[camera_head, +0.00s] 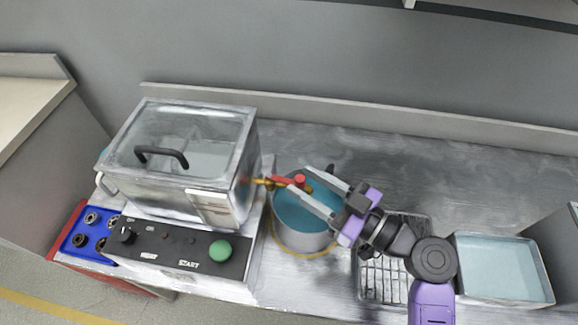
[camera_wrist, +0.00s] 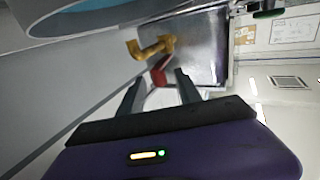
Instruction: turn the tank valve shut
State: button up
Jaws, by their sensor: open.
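The tank (camera_head: 187,165) is a metal box with a glass lid and a black handle, standing on the left of the bench. Its brass valve (camera_head: 262,182) sticks out from the right wall and carries a red lever (camera_head: 290,181). In the wrist view the brass spout (camera_wrist: 150,47) and the red lever (camera_wrist: 159,70) lie just beyond my fingertips. My gripper (camera_head: 312,185) is open, with its two fingers pointing left toward the red lever; it also shows in the wrist view (camera_wrist: 159,92). I cannot tell whether a finger touches the lever.
A round pot (camera_head: 303,240) with blue liquid stands below the valve and my fingers. A control panel (camera_head: 180,252) with a green button fronts the tank. A blue tray (camera_head: 75,243) holds small parts. A wire rack (camera_head: 385,275) and a basin (camera_head: 500,297) stand at the right.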

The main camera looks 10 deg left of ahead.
aim_at(285, 178)
jog(key=shift+p+x, duration=0.45)
jog(key=shift+x, duration=2.1)
grip_shut()
